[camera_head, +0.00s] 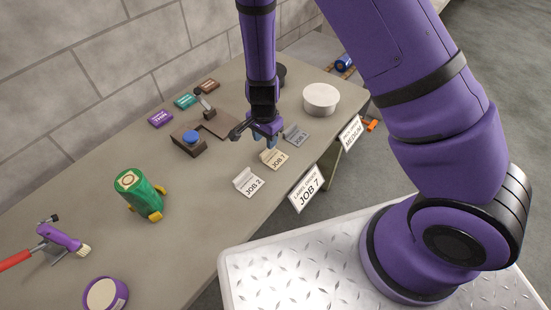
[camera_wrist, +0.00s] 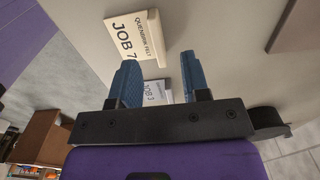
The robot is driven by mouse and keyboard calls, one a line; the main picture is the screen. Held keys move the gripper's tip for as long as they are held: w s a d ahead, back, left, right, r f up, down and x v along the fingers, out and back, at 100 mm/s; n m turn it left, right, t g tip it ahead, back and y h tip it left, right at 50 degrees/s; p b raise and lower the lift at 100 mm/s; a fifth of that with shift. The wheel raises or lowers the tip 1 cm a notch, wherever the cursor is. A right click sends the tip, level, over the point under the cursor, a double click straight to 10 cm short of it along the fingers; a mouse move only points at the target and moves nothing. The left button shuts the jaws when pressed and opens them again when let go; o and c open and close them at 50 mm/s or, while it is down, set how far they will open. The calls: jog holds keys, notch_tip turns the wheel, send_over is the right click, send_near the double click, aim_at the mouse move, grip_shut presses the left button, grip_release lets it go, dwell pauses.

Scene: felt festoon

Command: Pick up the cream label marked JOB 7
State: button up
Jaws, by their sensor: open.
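The cream label marked JOB 7 (camera_head: 273,159) lies on the grey bench near its front edge, between a white label marked JOB 2 (camera_head: 248,183) and a grey label, apparently JOB 3 (camera_head: 296,135). In the wrist view the JOB 7 label (camera_wrist: 127,38) shows beyond the fingertips, mostly left of the gap. The JOB 3 label (camera_wrist: 154,91) is seen between the fingers, partly hidden. My gripper (camera_wrist: 158,60) is open with blue fingers and nothing between them. In the head view my gripper (camera_head: 268,139) hangs just behind the JOB 7 label, apart from it.
A brown fixture with a blue knob (camera_head: 190,137) stands behind the labels. A white round tub (camera_head: 321,99) is at the right. A green bottle-like object (camera_head: 137,193) is at the left. A JOB 7 sign (camera_head: 307,189) hangs at the bench's front edge.

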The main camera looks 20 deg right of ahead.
aim_at(274, 156)
jog(key=shift+s+f, duration=0.15)
jog(key=shift+f, duration=2.5)
grip_shut()
